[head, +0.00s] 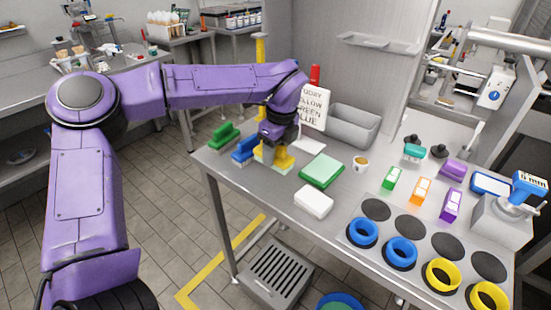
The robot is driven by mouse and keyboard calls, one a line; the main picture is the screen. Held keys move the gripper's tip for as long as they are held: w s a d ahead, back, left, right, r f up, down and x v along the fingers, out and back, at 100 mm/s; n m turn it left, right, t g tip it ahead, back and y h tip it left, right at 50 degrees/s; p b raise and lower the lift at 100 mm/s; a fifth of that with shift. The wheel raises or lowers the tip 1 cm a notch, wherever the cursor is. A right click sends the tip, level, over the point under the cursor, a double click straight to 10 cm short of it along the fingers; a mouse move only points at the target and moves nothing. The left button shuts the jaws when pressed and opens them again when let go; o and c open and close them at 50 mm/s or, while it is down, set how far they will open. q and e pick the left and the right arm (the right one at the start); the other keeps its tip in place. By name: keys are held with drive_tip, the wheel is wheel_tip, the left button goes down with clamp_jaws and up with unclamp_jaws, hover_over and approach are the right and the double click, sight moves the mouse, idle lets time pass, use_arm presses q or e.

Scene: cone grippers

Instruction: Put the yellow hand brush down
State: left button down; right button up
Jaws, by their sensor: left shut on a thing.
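My left gripper (275,143) is low over the left end of the steel table (285,190), shut on the yellow hand brush (284,160). The gripper hides part of the brush. The brush is at or just above the tabletop; I cannot tell whether it touches. Just left of it stand a blue brush (243,153) and a green brush (222,135), roughly in a row with it. My right gripper is not in view.
Right of the brush lie a green block (322,170) and a white block (314,201). A sign (313,105) and a grey bin (352,127) stand behind. A small cup (360,163), coloured blocks and blue and yellow rings (401,250) occupy the right side.

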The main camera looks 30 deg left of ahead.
sight(275, 162)
use_arm(q)
drive_tip(key=f, duration=0.3)
drive_tip(key=shift+a+f, duration=0.2)
drive_tip(key=shift+f, duration=0.05)
drive_tip(key=shift+d, duration=0.1)
drive_tip(key=c, duration=0.6)
unclamp_jaws()
drive_tip(key=shift+f, duration=0.1)
drive_tip(key=shift+r, duration=0.4)
drive_tip(key=r, duration=0.3)
drive_tip(key=d+r, duration=0.1)
drive_tip(key=r, duration=0.7)
drive_tip(key=shift+d+r, duration=0.25)
drive_tip(key=shift+d, duration=0.05)
drive_tip(key=shift+r, duration=0.1)
